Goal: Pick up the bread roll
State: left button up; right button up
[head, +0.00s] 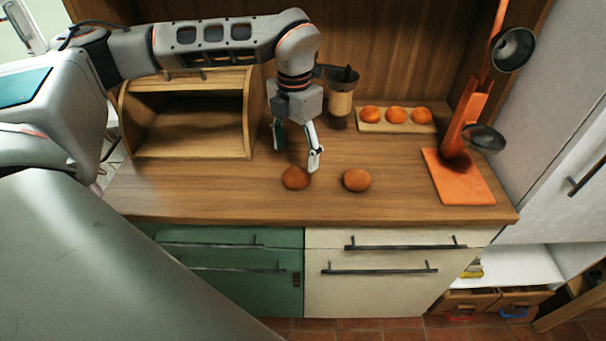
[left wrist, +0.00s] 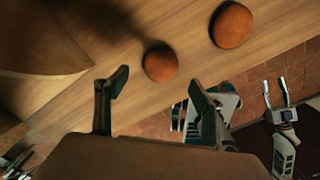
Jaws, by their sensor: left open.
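Two round orange-brown bread rolls lie on the wooden counter: a left one (head: 295,178) and a right one (head: 357,180), near its front edge. My left gripper (head: 297,157) is open and empty, pointing down just behind and above the left roll. In the left wrist view one roll (left wrist: 160,63) shows just beyond the gap between the open fingers (left wrist: 158,80); another roll (left wrist: 232,25) lies farther right. Neither finger visibly touches a roll.
An open wooden bread box (head: 248,113) stands at the left. A utensil pot (head: 340,102) and the rolls' board (head: 400,128) are at the back. The counter (head: 220,185) is clear at front left.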

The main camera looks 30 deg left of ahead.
aim_at(296, 173)
pick_arm(q)
jog(key=shift+s+d+f, duration=0.1)
jog(key=shift+f, duration=3.5)
jog(key=c, duration=1.2)
